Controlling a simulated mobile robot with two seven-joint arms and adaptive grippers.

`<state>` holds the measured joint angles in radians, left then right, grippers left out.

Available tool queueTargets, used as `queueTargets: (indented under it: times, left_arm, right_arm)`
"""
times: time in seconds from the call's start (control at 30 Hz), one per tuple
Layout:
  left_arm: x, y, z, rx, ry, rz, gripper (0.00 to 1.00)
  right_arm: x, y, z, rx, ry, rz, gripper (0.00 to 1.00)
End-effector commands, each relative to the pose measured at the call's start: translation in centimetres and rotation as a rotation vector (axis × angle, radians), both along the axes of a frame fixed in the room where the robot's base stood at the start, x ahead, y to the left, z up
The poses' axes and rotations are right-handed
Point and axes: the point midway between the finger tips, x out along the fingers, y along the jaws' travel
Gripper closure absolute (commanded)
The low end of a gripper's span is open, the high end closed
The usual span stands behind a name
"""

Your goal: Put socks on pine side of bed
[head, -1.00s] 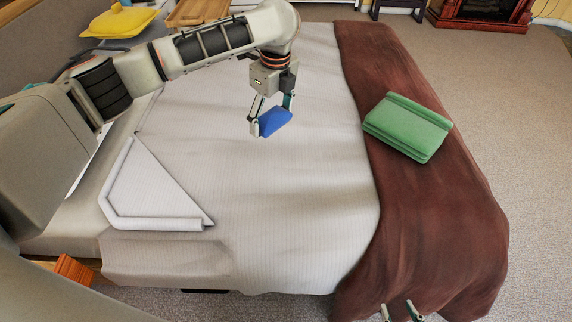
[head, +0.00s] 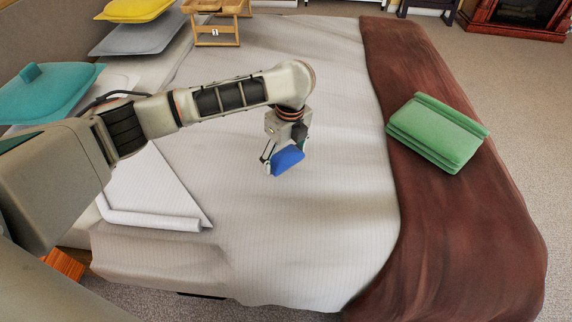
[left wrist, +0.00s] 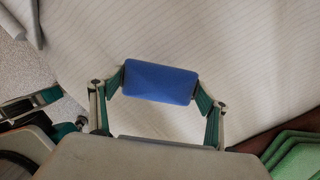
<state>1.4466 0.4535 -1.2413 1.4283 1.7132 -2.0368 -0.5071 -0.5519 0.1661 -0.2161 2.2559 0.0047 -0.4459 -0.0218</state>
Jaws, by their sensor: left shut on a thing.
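The socks are a rolled blue bundle (head: 288,161), also seen in the left wrist view (left wrist: 160,83). My left gripper (head: 284,160) is shut on the bundle, with one finger at each end of it. It holds the bundle over the pale striped sheet of the bed (head: 310,225); I cannot tell the gap below it. An orange-brown wooden piece (head: 64,264) stands by the bed's near left corner, mostly hidden by my body; I cannot tell if it is pine.
A folded green blanket (head: 438,132) lies on the brown throw (head: 470,220) at the right. A wooden tray stand (head: 217,30) sits on the far side. Teal (head: 45,93), grey and yellow pillows line the left. The sheet's near middle is clear.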

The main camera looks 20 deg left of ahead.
Motion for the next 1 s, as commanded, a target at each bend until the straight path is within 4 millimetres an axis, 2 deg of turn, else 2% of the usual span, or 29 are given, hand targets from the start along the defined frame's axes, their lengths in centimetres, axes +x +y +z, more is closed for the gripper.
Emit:
queueTargets:
  times: [0.2, 0.3, 0.47, 0.73, 0.77, 0.8, 0.83, 1.0]
  left_arm:
    - [-0.2, 0.0, -3.4, -0.001, 0.01, 0.0, 0.43]
    - [-0.2, 0.0, -4.5, 0.0, 0.008, 0.001, 0.43]
    - [0.0, 0.0, -4.0, 0.0, -0.001, 0.001, 0.46]
    - [0.0, 0.0, -4.3, 0.0, -0.001, 0.001, 0.46]
    - [0.0, 0.0, -4.4, 0.0, -0.001, 0.001, 0.22]
    - [0.0, 0.0, -4.4, 0.0, -0.001, 0.001, 0.11]
    - [0.0, 0.0, -4.4, 0.0, -0.001, 0.001, 0.08]
    - [0.0, 0.0, -4.4, 0.0, -0.001, 0.001, 0.08]
  right_arm:
    - [-1.1, 0.2, -1.8, 0.007, 0.034, 0.002, 0.64]
    - [-0.6, 0.6, -0.9, 0.024, 0.015, 0.002, 0.64]
    - [1.0, 1.6, 1.0, 0.05, -0.032, 0.007, 0.64]
    - [0.7, 1.5, 0.8, 0.045, -0.025, 0.006, 0.64]
    - [0.6, 1.4, 0.6, 0.042, -0.021, 0.006, 0.64]
    - [0.5, 1.3, 0.4, 0.039, -0.017, 0.005, 0.64]
    - [0.5, 1.3, 0.3, 0.038, -0.015, 0.005, 0.64]
    - [0.3, 1.0, -0.1, 0.031, -0.007, 0.002, 0.64]
